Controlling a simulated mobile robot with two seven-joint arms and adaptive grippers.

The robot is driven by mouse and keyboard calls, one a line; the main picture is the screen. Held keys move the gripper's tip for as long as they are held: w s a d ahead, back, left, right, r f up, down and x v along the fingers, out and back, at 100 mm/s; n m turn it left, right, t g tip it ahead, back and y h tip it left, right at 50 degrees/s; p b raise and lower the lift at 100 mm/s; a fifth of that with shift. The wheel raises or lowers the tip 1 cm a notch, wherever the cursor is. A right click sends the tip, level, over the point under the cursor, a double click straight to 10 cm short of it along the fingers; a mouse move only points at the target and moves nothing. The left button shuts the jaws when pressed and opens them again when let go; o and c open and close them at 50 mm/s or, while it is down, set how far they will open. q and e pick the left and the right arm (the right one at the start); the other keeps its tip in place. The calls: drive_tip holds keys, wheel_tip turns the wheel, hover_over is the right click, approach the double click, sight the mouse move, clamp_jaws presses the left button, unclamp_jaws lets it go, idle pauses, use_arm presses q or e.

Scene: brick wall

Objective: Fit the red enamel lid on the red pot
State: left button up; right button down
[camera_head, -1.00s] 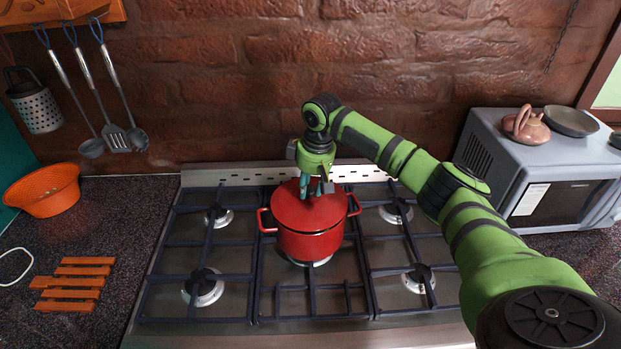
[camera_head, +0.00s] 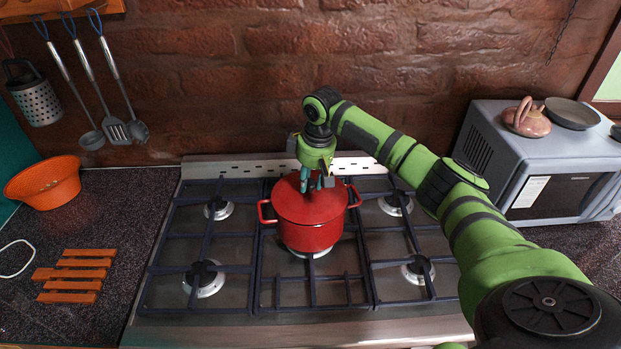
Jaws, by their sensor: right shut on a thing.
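The red pot (camera_head: 309,237) stands upright on the middle of the stove (camera_head: 215,318), with a handle on each side. The red enamel lid (camera_head: 318,207) lies over the pot's mouth and looks level, with its edge close to the rim. Whether it is fully seated I cannot tell from this angle. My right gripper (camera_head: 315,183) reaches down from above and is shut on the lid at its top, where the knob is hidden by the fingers. My left gripper is not in view.
Bare burners (camera_head: 204,279) lie on both sides of the pot. An orange colander (camera_head: 45,184) and a slatted orange trivet (camera_head: 75,274) are at left. Utensils hang on the brick wall.

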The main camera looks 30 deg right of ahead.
drive_tip(key=shift+f, duration=0.4)
idle(0.5)
drive_tip(key=c, duration=0.8)
unclamp_jaws()
drive_tip(key=shift+c, duration=0.2)
wheel_tip(320, 180, up, 12)
drive_tip(key=s, duration=0.2)
drive_tip(key=shift+d, duration=0.15)
drive_tip(key=shift+f, duration=0.15)
